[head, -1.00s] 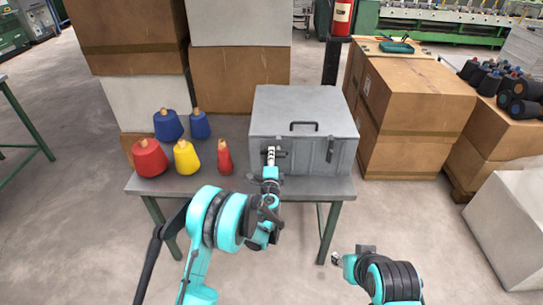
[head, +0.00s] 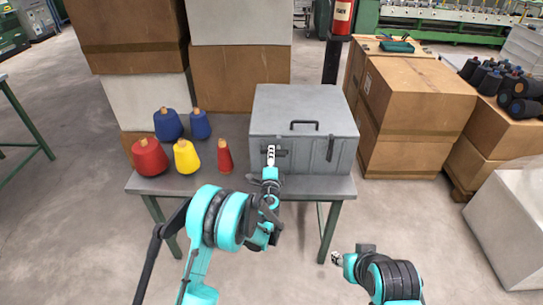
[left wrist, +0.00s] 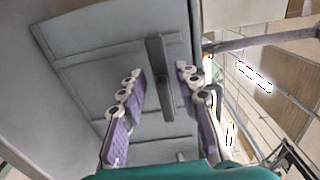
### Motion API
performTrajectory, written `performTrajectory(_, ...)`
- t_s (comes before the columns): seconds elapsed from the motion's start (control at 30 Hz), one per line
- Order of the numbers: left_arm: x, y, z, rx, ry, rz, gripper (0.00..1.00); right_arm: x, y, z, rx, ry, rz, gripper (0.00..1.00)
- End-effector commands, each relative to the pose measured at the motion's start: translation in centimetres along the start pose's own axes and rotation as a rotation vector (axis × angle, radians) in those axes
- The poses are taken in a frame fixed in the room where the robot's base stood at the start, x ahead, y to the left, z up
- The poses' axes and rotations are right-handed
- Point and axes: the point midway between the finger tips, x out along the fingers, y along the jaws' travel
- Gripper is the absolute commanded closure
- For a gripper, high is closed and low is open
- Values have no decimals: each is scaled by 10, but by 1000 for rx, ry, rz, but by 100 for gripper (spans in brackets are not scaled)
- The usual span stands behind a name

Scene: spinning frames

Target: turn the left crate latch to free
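The grey crate (head: 300,110) stands on the table with its lid down. Its left latch (head: 281,153) is a dark bar lying roughly level across the front, partly hidden by my left gripper (head: 271,155). In the left wrist view the latch (left wrist: 160,75) lies between the two purple-padded fingers of my left gripper (left wrist: 155,98). The fingers are open, with a visible gap on each side of the bar. The right latch (head: 330,149) is a dark bar standing upright. My right gripper (head: 337,258) is low in front of the table, away from the crate; its finger opening is too small to tell.
Red, yellow and blue cones, including a blue cone (head: 168,125), stand on the table (head: 240,184) left of the crate. Cardboard boxes (head: 415,95) stand to the right and behind. A dark handle (head: 304,124) is on the crate above the latches.

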Motion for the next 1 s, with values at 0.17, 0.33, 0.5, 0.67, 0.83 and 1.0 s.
performTrajectory(0.17, -30, 0, 0, 0, 1, 0, 67, 0, 0, 0, 0, 0, 0, 60)
performTrajectory(0.33, -57, 0, -1, -1, 1, 0, 67, 0, 0, 0, 0, 0, 0, 60)
performTrajectory(0.5, -69, 0, 0, -1, 0, 0, 67, 0, 0, 0, 0, 0, 0, 60)
performTrajectory(0.67, -70, 0, 0, -1, 0, 0, 67, 0, 0, 0, 0, 0, 0, 60)
performTrajectory(0.83, -69, 0, 0, -1, 0, 0, 67, 0, 0, 0, 0, 0, 0, 60)
performTrajectory(1.0, -69, -2, 2, -6, -4, 2, 67, 0, 0, 0, 0, 0, 0, 60)
